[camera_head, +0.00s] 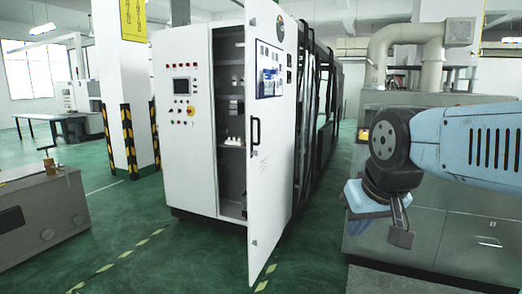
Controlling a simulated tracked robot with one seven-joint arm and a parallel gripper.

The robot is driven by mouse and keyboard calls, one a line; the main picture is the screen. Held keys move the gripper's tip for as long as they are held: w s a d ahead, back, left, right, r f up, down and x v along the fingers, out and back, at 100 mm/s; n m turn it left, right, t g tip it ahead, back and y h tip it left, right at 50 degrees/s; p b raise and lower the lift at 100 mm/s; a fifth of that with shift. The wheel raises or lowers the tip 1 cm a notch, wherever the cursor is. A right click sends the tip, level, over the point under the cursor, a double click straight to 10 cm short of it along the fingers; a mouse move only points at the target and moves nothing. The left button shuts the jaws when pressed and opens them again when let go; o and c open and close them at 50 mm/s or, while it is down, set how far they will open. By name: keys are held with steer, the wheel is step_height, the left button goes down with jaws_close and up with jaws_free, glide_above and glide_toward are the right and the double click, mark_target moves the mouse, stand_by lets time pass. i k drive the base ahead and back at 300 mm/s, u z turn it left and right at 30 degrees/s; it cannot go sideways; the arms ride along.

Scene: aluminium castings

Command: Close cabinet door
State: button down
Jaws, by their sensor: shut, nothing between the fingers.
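A tall white control cabinet (184,140) stands in the middle of the head view. Its white door (273,185) is hinged at the right and stands partly open, swung out towards me. A dark handle (255,131) is near the door's free left edge. Shelves with small parts (232,140) show through the opening. My gripper (400,238) is to the right of the door, apart from it, in front of a grey cabinet. It points downward, is shut and holds nothing.
A grey cabinet (470,235) fills the right side, behind my arm. A grey machine (42,215) stands at the left front. A white pillar (125,110) with striped guards is behind. The green floor (150,265) in front of the control cabinet is clear.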

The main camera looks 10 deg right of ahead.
mark_target(266, 47)
steer(key=z, duration=0.15)
steer(key=i, duration=1.3)
steer(key=u, duration=0.35)
